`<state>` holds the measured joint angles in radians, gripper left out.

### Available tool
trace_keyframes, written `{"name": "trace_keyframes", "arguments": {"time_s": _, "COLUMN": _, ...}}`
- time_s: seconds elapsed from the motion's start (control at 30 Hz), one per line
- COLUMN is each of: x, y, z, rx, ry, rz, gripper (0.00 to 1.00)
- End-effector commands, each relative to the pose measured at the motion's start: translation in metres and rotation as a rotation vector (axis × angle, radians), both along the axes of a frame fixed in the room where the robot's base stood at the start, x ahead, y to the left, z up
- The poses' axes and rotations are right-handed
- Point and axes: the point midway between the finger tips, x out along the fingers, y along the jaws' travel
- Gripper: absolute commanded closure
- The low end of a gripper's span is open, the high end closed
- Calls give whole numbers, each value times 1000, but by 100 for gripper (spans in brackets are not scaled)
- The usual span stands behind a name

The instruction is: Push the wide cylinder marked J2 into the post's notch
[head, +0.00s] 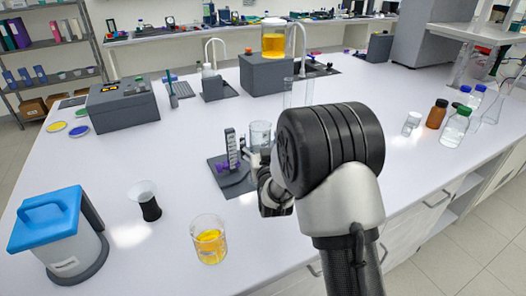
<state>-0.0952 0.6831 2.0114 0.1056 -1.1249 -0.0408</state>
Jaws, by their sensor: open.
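A grey post (231,149) with a ladder of light marks stands upright on a dark base plate (214,168) near the middle of the table. Purple parts (232,163) sit low on it. A clear wide cylinder (260,132) is just right of the post; I cannot read a J2 mark on it or tell whether it touches the notch. My gripper (262,162) is open, close below and beside this cylinder and right of the post. My arm's thick black joint hides much of the gripper and the area to its right.
A beaker of yellow liquid (208,242) and a black-based cup (149,204) stand in front. A blue-lidded container (62,235) is at left. A grey block (264,75) bears a yellow-filled vessel (273,41) behind. Bottles (437,114) stand at right.

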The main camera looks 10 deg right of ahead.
Motion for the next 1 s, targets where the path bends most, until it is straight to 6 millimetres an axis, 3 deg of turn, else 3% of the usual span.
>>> {"name": "trace_keyframes", "arguments": {"time_s": 0.3, "x": -66, "y": 0, "z": 1, "rx": 0, "ry": 1, "rz": 1, "gripper": 23}}
{"name": "trace_keyframes", "arguments": {"time_s": 0.5, "x": -98, "y": 0, "z": 0, "rx": 0, "ry": 0, "rz": 1, "gripper": 23}}
{"name": "trace_keyframes", "arguments": {"time_s": 0.77, "x": -109, "y": 0, "z": 2, "rx": 1, "ry": 1, "rz": 0, "gripper": 23}}
{"name": "trace_keyframes", "arguments": {"time_s": 1.0, "x": -119, "y": -5, "z": 23, "rx": 18, "ry": 152, "rz": 9, "gripper": 23}}
